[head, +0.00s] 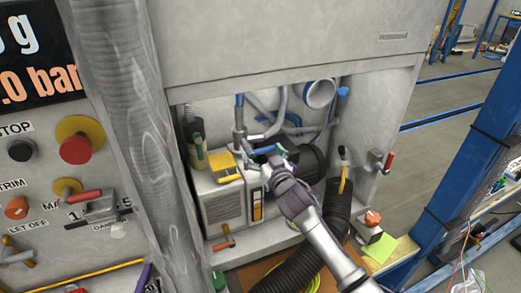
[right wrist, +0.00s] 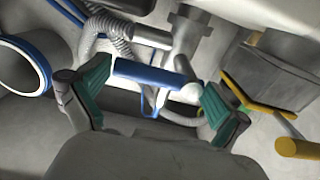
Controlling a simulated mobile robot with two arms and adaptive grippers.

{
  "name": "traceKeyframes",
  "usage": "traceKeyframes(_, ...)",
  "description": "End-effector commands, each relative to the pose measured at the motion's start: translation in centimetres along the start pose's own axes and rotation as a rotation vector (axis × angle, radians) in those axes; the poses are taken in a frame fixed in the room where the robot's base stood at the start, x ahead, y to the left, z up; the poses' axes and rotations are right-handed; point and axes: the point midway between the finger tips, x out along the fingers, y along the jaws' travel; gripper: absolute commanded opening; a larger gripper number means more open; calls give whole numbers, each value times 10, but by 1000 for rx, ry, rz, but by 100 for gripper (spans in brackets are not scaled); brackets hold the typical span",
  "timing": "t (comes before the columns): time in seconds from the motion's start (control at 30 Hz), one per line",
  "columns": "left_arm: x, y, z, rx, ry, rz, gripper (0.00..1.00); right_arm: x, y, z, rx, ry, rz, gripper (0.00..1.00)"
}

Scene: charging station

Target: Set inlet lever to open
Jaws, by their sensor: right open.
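A blue lever handle (right wrist: 155,73) lies across the gap between my right gripper's (right wrist: 152,105) two green-padded fingers in the right wrist view. It sits by a grey pipe fitting (right wrist: 187,38). I see no label naming it as the inlet lever. The fingers are spread apart, one near each end of the handle, and not closed on it. In the head view my right gripper (head: 272,157) reaches into the recess at the pipes, where the blue handle is small and partly hidden. My left gripper is not in view.
A white round duct opening (head: 320,93) is at the back of the recess. A yellow-topped box (head: 224,167) stands left of my gripper. A black corrugated hose (head: 335,215) runs below right. A red-handled lever (head: 388,162) is on the right wall. The control panel (head: 40,180) is at left.

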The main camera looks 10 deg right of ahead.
Motion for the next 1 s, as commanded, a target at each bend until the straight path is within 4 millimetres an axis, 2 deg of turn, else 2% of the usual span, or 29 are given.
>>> traceKeyframes(0.13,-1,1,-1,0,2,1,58,8,0,0,0,0,-1,100)
traceKeyframes(0.4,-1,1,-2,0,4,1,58,9,0,0,0,0,-1,100)
traceKeyframes(0.47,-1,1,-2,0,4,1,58,9,0,0,0,0,-1,92)
traceKeyframes(0.83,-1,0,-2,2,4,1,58,8,0,0,0,0,-1,30)
traceKeyframes(1.0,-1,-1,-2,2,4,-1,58,8,0,0,-6,0,-1,27)
